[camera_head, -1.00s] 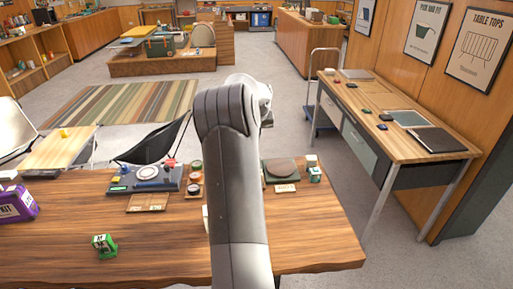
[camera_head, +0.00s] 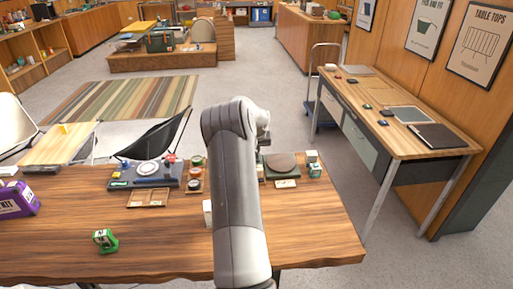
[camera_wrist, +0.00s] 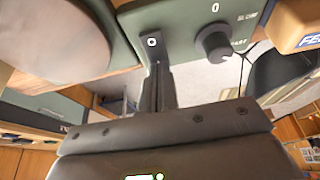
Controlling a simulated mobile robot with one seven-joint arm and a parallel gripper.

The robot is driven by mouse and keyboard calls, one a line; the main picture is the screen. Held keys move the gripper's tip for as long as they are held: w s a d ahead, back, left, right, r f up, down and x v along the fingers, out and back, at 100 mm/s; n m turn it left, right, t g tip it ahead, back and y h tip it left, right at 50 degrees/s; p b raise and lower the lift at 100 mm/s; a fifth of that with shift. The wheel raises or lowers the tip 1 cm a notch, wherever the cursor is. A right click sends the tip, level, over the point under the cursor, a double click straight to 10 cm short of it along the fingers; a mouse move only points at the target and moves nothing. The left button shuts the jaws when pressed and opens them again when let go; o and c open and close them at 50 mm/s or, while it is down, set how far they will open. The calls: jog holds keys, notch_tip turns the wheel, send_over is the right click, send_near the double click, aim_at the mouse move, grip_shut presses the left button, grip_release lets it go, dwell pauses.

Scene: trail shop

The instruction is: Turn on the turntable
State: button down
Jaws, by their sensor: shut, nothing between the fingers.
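The turntable (camera_head: 268,177) is a low green unit with a round brown platter (camera_head: 282,162). It stands at the back right of the wooden table, its left side partly hidden by my arm. In the wrist view, the platter (camera_wrist: 62,38) fills the upper left. A dark round knob (camera_wrist: 214,43) sits on the green body with a "0" and speed words beside it. My gripper (camera_wrist: 154,50) is shut and empty, its tips close to the green body between platter and knob. I cannot tell whether they touch.
On the wooden table (camera_head: 170,240) are a blue unit with a white dial (camera_head: 148,169), small tins (camera_head: 196,171), a wooden tray (camera_head: 148,197), a green block (camera_head: 105,241) and a purple container (camera_head: 15,200). Small boxes (camera_head: 314,169) stand right of the turntable. The table's front is mostly clear.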

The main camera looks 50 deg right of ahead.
jog(key=shift+w+d+f, duration=0.1)
jog(key=shift+d+f, duration=0.05)
jog(key=shift+f, duration=0.15)
dwell(0.4)
